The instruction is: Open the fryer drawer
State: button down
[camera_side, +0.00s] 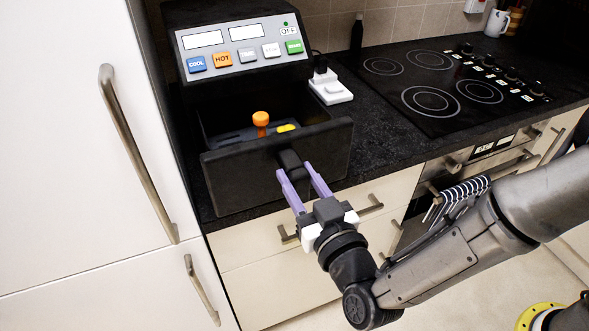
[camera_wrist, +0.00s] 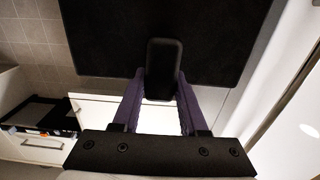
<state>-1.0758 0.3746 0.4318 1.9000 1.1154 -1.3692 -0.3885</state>
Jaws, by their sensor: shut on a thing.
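The black fryer (camera_side: 240,45) stands on the dark counter, with coloured buttons on its front panel. Its drawer (camera_side: 240,178) is pulled out, and I can see into it from above. Inside are an orange knobbed item (camera_side: 261,121) and a small yellow item (camera_side: 286,128). My gripper (camera_side: 303,173) has its purple fingers on either side of the black drawer handle (camera_side: 288,159) and is shut on it. In the wrist view the handle (camera_wrist: 162,68) sits between the fingertips, with the drawer front (camera_wrist: 110,40) behind it.
A tall white cupboard (camera_side: 80,150) with long metal handles stands close on the left. A black hob (camera_side: 450,85) lies to the right, and a white socket block (camera_side: 330,88) sits beside the fryer. Cream drawers with metal handles (camera_side: 285,234) are below the counter.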

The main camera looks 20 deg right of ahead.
jog(key=shift+c, duration=2.2)
grip_release()
